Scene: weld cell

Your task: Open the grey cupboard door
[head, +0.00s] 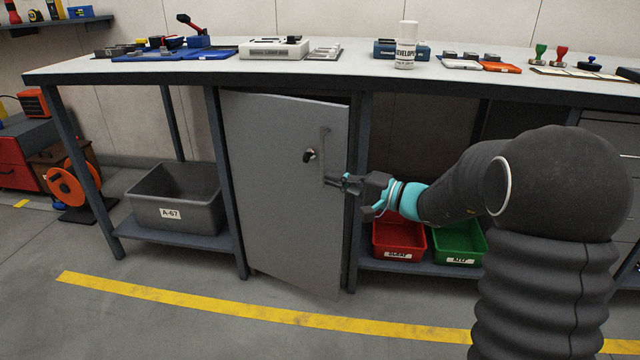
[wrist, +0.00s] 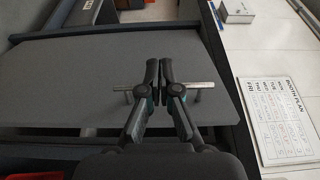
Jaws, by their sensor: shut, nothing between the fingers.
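The grey cupboard door (head: 275,200) under the bench stands slightly ajar. Its right edge is swung out and a dark gap shows along its top. A vertical bar handle (head: 323,150) is near its right edge, with a dark round lock (head: 309,155) to its left. My gripper (head: 333,180) is at the lower end of the handle, its fingers shut. In the wrist view the door (wrist: 80,85) fills the middle. The shut fingertips (wrist: 165,72) cover the middle of the handle (wrist: 204,85); whether they touch it I cannot tell.
The bench top (head: 350,72) overhangs the door. A grey bin (head: 178,200) stands on the lower shelf left of it. A red bin (head: 398,240) and a green bin (head: 459,243) stand to its right. The floor before the door is clear, with a yellow line (head: 260,315).

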